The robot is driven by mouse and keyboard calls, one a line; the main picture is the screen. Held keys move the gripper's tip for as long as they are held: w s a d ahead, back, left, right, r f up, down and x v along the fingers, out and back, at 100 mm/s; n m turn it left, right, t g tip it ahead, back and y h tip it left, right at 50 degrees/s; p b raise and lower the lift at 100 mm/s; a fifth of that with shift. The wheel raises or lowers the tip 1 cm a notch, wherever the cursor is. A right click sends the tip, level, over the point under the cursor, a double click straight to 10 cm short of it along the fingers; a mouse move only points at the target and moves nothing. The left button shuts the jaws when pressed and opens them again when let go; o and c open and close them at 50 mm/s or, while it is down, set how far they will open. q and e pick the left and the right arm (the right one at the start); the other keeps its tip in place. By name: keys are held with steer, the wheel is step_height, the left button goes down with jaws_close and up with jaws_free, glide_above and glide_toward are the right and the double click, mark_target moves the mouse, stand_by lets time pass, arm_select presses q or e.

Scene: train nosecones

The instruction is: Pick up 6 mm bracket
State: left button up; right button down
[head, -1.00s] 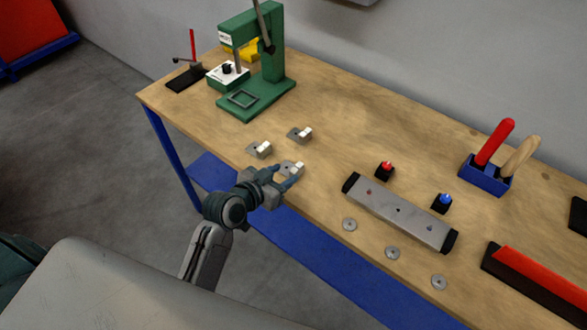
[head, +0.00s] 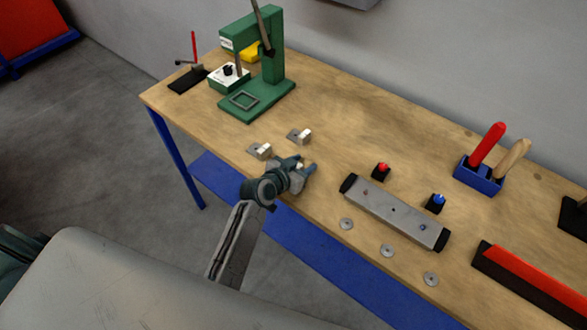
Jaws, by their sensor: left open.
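Several small metal brackets with white blocks lie near the table's front edge. One bracket (head: 261,151) is at the left and another bracket (head: 301,136) is behind it to the right. A third bracket (head: 299,165) is mostly hidden by my left gripper (head: 304,168), which is open with its fingers around or just above it. I cannot tell whether the fingers touch it. I cannot make out which bracket is the 6 mm one. My right gripper is not in view.
A green press (head: 262,70) stands at the back left of the wooden table (head: 360,110). A grey bar (head: 394,212) with black ends lies to the right, with several washers before it. Red (head: 381,171) and blue (head: 436,203) pieces stand behind it. A blue tool holder (head: 478,176) is farther right.

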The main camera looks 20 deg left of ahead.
arm_select(q)
steer(key=shift+s, duration=0.1)
steer(key=shift+c, duration=0.6)
jaws_close()
steer(key=shift+r, duration=0.15)
steer(key=shift+r+b, duration=0.45)
steer(key=shift+r, duration=0.15)
steer(key=shift+s+a+r+b, duration=0.1)
steer(key=shift+a+r+b, duration=0.15)
steer(key=shift+r, duration=0.2)
steer(key=shift+s+a+r+b, duration=0.1)
steer(key=shift+r+b, duration=0.25)
steer(key=shift+r, duration=0.1)
steer(key=s+a+b, duration=0.1)
steer(key=s+a, duration=0.1)
steer(key=a, duration=0.2)
steer(key=s+a+r+b, duration=0.1)
steer(key=s+a+b, duration=0.1)
steer(key=a, duration=0.2)
steer(key=s+a+b, duration=0.1)
steer(key=a, duration=0.3)
steer(key=shift+s+r, duration=0.15)
steer(key=shift+s, duration=0.25)
steer(key=shift+s+a+r+b, duration=0.15)
steer(key=shift+s+a+b, duration=0.05)
steer(key=shift+a, duration=0.2)
steer(key=shift+s+a+r+b, duration=0.1)
steer(key=shift+s+a+b, duration=0.1)
steer(key=shift+a, duration=0.2)
